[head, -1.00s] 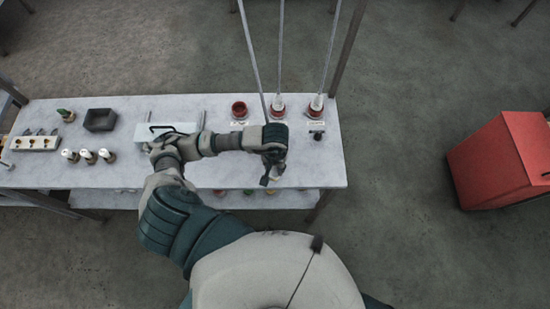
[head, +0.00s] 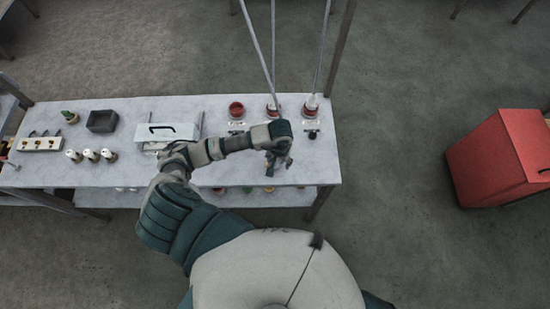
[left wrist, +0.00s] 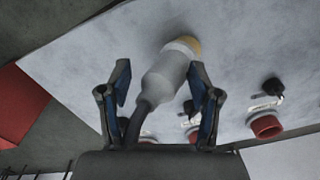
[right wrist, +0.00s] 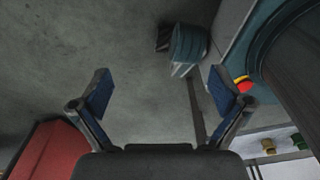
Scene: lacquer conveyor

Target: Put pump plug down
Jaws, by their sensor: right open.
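The pump plug (left wrist: 168,77) is white with a yellowish end and a dark cable at its near end. In the left wrist view it lies at a slant between the fingers of my left gripper (left wrist: 162,95), over the pale tabletop. The fingers are apart, with a gap on the plug's left side; the right finger is close to it, and I cannot tell whether it touches. In the head view my left gripper (head: 276,164) is low over the bench's right part and hides the plug. My right gripper (right wrist: 160,95) is open and empty over the floor.
The bench (head: 325,170) has a red socket (head: 237,110) and two more holding white plugs on hanging cables. A white handled box (head: 167,131), a dark tray (head: 102,121) and several small white-topped parts stand left. A red cabinet (head: 500,160) stands right. The bench's right front is clear.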

